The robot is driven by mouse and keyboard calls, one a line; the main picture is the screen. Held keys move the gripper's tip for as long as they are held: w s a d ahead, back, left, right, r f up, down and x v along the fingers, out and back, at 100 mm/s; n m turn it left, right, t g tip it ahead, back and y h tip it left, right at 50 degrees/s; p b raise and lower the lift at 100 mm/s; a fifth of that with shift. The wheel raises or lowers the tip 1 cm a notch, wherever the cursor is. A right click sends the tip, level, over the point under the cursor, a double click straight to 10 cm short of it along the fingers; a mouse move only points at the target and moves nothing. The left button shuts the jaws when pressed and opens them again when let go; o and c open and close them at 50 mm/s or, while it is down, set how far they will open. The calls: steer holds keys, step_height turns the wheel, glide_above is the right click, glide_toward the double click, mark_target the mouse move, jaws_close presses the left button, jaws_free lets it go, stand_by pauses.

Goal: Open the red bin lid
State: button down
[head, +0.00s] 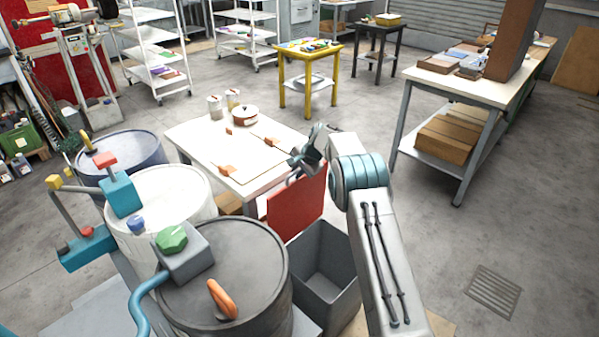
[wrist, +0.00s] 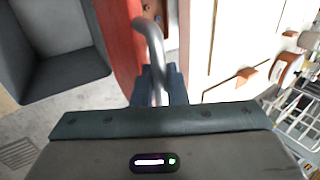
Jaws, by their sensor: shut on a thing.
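The red bin lid (head: 298,203) stands steeply raised at the back of the grey bin (head: 326,272), whose empty inside shows from above. In the wrist view the lid (wrist: 122,42) is the red panel left of the fingers, and the bin (wrist: 50,40) is at the upper left. My gripper (head: 297,172) is at the lid's upper edge. In the wrist view my gripper (wrist: 160,88) is shut on the lid's curved metal handle (wrist: 150,35). The fingertips are partly hidden behind the gripper body.
Drums, one dark-topped (head: 245,275), crowd the left of the bin. A workbench (head: 450,88) is at the right; the floor before it is mostly clear.

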steer(key=c, duration=1.6)
jaws_free()
steer(key=shift+o, duration=0.2)
steer(key=b+v, duration=0.2)
steer(key=v, duration=1.2)
